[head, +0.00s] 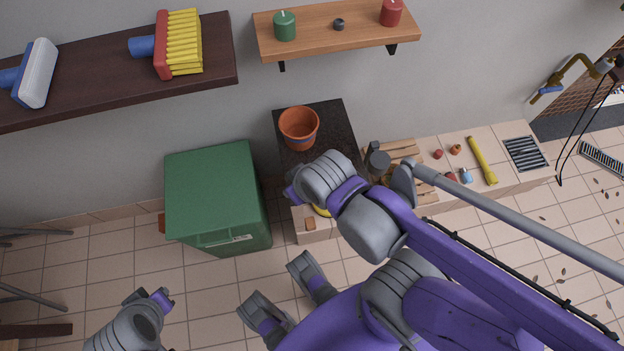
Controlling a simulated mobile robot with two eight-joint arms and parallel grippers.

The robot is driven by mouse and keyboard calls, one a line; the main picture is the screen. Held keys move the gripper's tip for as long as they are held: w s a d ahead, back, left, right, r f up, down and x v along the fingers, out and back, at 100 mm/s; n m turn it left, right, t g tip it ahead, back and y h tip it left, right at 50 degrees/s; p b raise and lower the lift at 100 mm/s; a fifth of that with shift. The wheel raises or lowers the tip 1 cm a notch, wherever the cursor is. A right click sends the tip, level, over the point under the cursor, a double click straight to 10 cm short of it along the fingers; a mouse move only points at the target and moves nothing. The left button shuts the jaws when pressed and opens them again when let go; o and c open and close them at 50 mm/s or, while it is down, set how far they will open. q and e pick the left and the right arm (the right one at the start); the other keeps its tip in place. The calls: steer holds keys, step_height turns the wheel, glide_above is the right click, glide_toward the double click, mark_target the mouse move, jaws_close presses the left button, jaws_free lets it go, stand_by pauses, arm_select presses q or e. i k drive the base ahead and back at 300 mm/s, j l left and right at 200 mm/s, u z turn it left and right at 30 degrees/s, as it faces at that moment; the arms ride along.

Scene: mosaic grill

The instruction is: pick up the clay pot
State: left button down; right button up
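The clay pot (299,127) is orange-brown with a dark blue band. It stands upright on the black countertop (325,112) against the wall, and its open top looks empty. My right gripper (297,192) is in front of the pot, toward the counter's front edge, and apart from it in the picture. Its fingers are mostly hidden by its own wrist, so its opening does not show. My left gripper (148,296) is at the lower left, over the floor and far from the pot. Its two fingertips look apart with nothing between them.
A large green bin (215,190) stands left of the counter. Shelves (115,85) (335,35) with brushes and candles hang above. Wooden boards (408,152), a dark grey object (377,160) and a yellow tube (482,160) lie right.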

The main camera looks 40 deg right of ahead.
mark_target(392, 180)
steer(key=l+z, duration=0.1)
steer(key=z, duration=2.35)
steer(key=i+l, duration=0.1)
steer(key=l, duration=0.35)
steer(key=i+l, duration=0.15)
steer(key=l, duration=0.25)
steer(key=l+u, duration=0.2)
steer(key=u, duration=0.15)
steer(key=l+u, duration=0.2)
steer(key=u, duration=0.15)
steer(key=l+u, duration=0.2)
steer(key=u, duration=1.05)
steer(key=i+l, duration=0.05)
steer(key=l, duration=0.05)
